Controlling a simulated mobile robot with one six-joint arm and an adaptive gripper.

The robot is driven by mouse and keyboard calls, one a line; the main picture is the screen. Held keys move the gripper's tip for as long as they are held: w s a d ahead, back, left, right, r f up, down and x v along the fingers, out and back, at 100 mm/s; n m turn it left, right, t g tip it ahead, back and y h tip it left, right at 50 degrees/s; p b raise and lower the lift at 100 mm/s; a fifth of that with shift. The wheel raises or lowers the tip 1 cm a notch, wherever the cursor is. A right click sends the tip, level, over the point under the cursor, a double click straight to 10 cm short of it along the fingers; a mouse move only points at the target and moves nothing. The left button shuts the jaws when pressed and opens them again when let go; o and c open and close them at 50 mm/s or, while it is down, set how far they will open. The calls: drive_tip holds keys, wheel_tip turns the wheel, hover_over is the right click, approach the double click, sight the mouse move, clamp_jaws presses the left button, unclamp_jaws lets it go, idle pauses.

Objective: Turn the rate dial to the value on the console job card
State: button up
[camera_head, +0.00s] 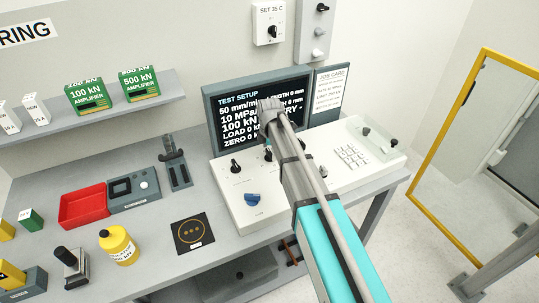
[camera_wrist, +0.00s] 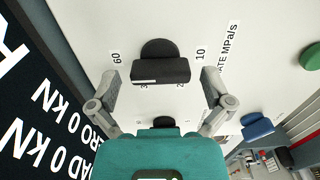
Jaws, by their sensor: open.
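The black rate dial (camera_wrist: 160,66) shows in the wrist view on the white console panel, with "60" on its left, "10" on its right and lettering ending "ATE MPa/s" further right. A light line marks its front edge. My gripper (camera_wrist: 161,82) is open, with one finger on each side of the dial and gaps between. In the head view my arm covers part of the console (camera_head: 275,208) and the fingertips are hidden. The job card (camera_head: 329,93) stands right of the screen (camera_head: 229,123); its lines are too small to read.
A blue knob (camera_head: 252,199) and a black knob (camera_head: 236,166) sit on the console. A second black knob (camera_wrist: 163,122) lies close to my gripper. The screen rises behind the arm. A red tray (camera_head: 83,207) and yellow bottle (camera_head: 119,246) stand left on the bench.

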idle(0.3)
drive_tip(key=c, duration=1)
drive_tip(key=shift+c, duration=0.2)
